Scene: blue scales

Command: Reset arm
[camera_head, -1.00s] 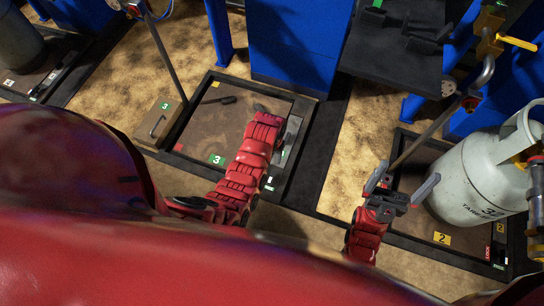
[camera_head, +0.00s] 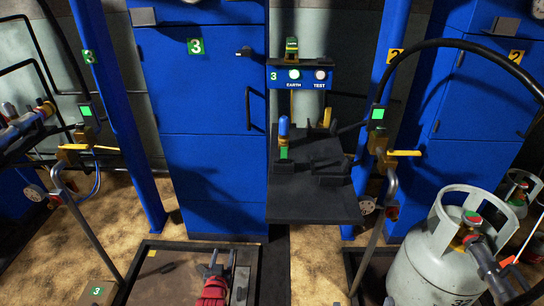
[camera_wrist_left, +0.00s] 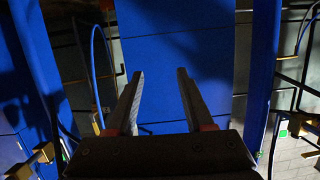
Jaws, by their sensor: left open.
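My left gripper (camera_head: 222,262) shows at the bottom of the head view, a red wrist with two grey fingers. It is over the dark-framed floor platform of bay 3 (camera_head: 138,262), in front of the blue cabinet (camera_head: 205,110). In the left wrist view its two grey fingers (camera_wrist_left: 158,95) stand well apart with nothing between them, and they point toward a blue panel (camera_wrist_left: 175,45). My right gripper is not in the head view now.
A black shelf (camera_head: 310,200) juts out right of the cabinet, below a control box marked EARTH and TEST (camera_head: 300,76). A grey gas cylinder (camera_head: 435,270) stands at the right. Blue posts (camera_head: 118,110) and bent pipes with yellow handles (camera_head: 75,148) flank the bay.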

